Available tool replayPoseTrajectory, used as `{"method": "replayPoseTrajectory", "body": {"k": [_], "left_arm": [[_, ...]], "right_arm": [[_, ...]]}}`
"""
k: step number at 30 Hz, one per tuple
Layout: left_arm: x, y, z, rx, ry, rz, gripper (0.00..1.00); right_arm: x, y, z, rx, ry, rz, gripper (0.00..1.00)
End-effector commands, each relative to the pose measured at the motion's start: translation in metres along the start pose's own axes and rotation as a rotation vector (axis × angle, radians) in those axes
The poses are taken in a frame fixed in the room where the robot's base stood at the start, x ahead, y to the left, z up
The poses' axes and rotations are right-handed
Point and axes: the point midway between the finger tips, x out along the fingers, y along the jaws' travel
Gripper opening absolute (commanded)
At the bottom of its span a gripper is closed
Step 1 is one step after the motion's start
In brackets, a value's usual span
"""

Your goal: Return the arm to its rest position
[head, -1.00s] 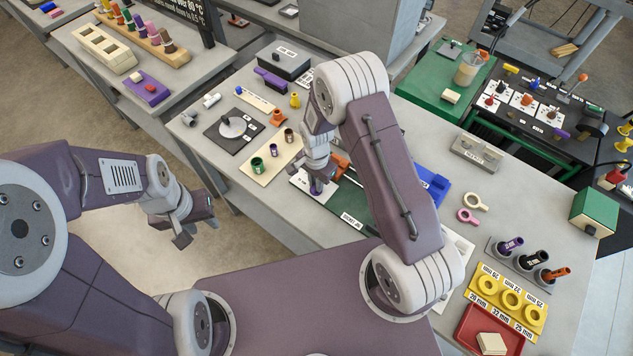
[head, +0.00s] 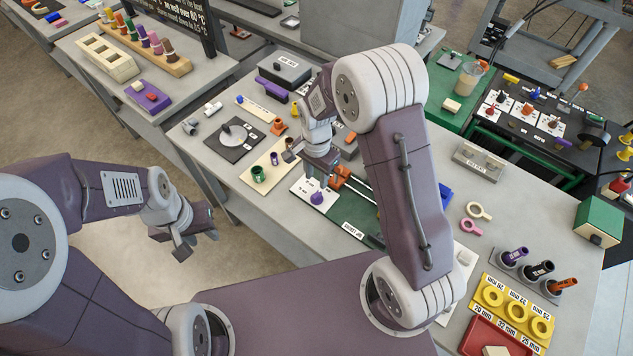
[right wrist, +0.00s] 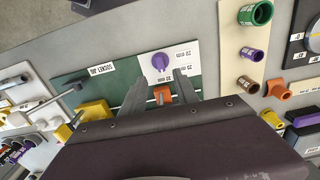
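My right gripper (head: 320,172) hangs over the workbench, above the green socket jig board (head: 347,218). In the right wrist view its two fingers (right wrist: 160,84) stand apart with nothing held between them. A purple knob-like piece (head: 318,197) sits on the white marked plate (head: 301,190) just below; it also shows in the right wrist view (right wrist: 160,61), beyond the fingertips. An orange part (right wrist: 162,95) shows between the fingers, lower down on the jig. My left gripper (head: 197,240) is out over the floor, left of the bench, with its fingers apart and empty.
A cream board (head: 262,187) with green, purple and brown fittings lies left of the jig. A grey block (head: 477,160), rings (head: 478,211), a yellow ring holder (head: 490,296) and a red tray (head: 470,345) are to the right. A grey box (head: 285,70) stands at the back.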

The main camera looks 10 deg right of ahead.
Motion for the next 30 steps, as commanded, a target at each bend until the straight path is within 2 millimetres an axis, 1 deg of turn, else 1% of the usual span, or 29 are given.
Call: {"method": "replayPoseTrajectory", "body": {"k": [14, 15, 17, 18, 20, 22, 23, 24, 27, 30], "left_arm": [[0.002, 0.000, 0.000, 0.000, 0.000, 0.000, 0.36], [0.004, 0.000, 0.000, 0.000, 0.000, 0.000, 0.36], [0.008, 0.000, 0.001, 0.000, 0.000, 0.000, 0.36], [0.012, 0.000, 0.001, 0.000, 0.000, 0.000, 0.36], [0.018, 0.000, 0.002, 0.000, 0.000, 0.000, 0.36], [0.024, -0.001, 0.003, 0.000, 0.000, 0.000, 0.36], [0.026, -0.001, 0.003, 0.000, 0.000, 0.000, 0.36], [0.028, -0.001, 0.003, 0.000, 0.000, 0.000, 0.36], [0.027, -0.001, 0.003, 0.000, 0.000, 0.000, 0.36], [0.026, -0.001, 0.003, 0.000, 0.000, 0.000, 0.36]], "right_arm": [[0.001, 0.000, -0.002, 0.005, 0.001, -0.002, 0.36], [-0.004, -0.002, -0.007, 0.014, 0.009, -0.018, 0.36], [-0.018, -0.003, -0.016, 0.034, 0.030, -0.058, 0.36], [-0.029, 0.004, -0.020, 0.054, 0.041, -0.079, 0.36], [-0.043, 0.025, -0.021, 0.069, 0.055, -0.102, 0.36], [-0.052, 0.058, -0.013, -0.029, 0.072, -0.118, 0.36], [-0.054, 0.074, -0.008, -0.100, 0.079, -0.119, 0.36], [-0.053, 0.093, 0.001, -0.215, 0.088, -0.116, 0.36], [-0.046, 0.126, 0.021, -0.484, 0.088, -0.092, 0.36], [-0.036, 0.142, 0.034, -0.704, 0.070, -0.066, 0.36]]}}
